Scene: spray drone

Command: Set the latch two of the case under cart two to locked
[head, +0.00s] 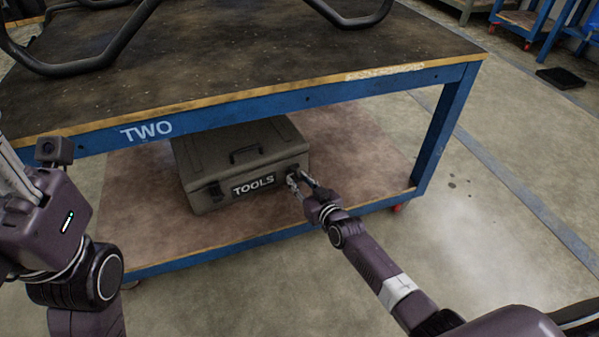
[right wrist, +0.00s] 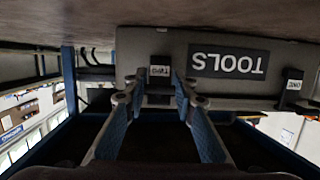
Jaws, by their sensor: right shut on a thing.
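The grey-brown tool case (head: 240,155) with a TOOLS label lies on the lower shelf under the blue cart (head: 300,100) marked TWO. Latch two (right wrist: 159,88), dark with a TWO tag, is on the case front beside the label. Latch one (head: 215,190) is at the other end of the front; it also shows in the right wrist view (right wrist: 291,84). My right gripper (head: 298,180) is at latch two, with its fingers on either side of it and shut on it. The latch's exact position is hard to tell. My left gripper (head: 14,172) is at the left edge, its fingertips unclear.
The cart's worn top (head: 220,55) overhangs the case and carries a black tubular frame (head: 100,60). The lower shelf (head: 350,160) is bare right of the case. A blue cart leg (head: 442,130) stands right of my right forearm. Open floor lies further right.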

